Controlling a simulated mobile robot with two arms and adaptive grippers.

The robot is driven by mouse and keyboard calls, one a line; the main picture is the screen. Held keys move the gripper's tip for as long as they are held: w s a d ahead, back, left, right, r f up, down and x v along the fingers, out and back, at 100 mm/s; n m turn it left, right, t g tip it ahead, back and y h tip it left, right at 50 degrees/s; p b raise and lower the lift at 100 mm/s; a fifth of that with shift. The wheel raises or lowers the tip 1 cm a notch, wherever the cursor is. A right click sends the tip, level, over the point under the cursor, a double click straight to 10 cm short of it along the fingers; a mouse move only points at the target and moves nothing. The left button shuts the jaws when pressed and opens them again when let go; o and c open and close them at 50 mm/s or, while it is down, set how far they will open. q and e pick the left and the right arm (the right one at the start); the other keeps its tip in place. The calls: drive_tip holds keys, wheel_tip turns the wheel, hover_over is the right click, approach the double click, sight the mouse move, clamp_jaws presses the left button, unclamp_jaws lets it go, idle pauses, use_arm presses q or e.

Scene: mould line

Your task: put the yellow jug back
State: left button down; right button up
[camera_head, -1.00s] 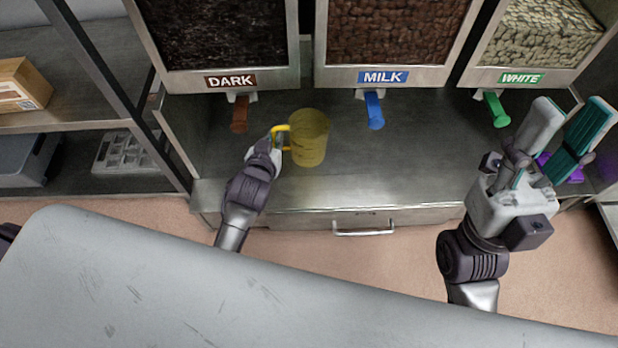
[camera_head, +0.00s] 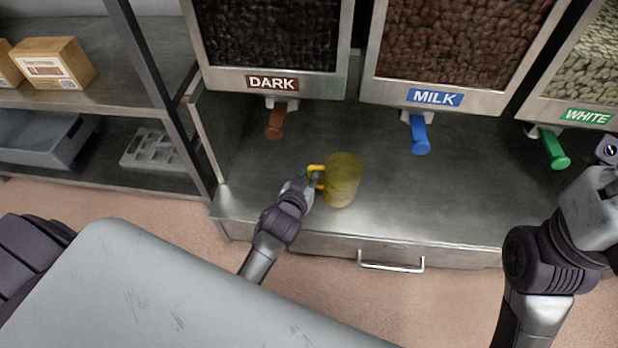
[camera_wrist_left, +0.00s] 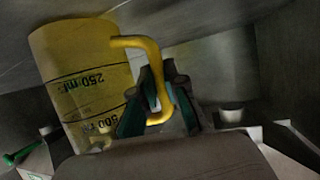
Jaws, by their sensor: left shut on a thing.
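The yellow jug (camera_head: 343,181) is translucent, with its handle towards the left. It shows in front of the dispensers, over the metal counter; I cannot tell whether it touches the surface. My left gripper (camera_head: 309,184) is shut on the jug's handle. The left wrist view shows the jug (camera_wrist_left: 82,85) with volume marks and the fingers (camera_wrist_left: 154,104) around the yellow handle. My right arm is at the right edge of the head view; its fingertips are out of the picture.
Dispensers marked DARK (camera_head: 270,30), MILK (camera_head: 460,40) and WHITE (camera_head: 598,60) have brown, blue and green levers above the counter (camera_head: 440,205). A shelf at left holds cardboard boxes (camera_head: 55,62), a grey bin (camera_head: 40,140) and a pale mould tray (camera_head: 158,149). The counter right of the jug is clear.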

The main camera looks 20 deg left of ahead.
use_arm(q)
drive_tip(key=shift+f, duration=0.15)
drive_tip(key=c, duration=1.2)
unclamp_jaws()
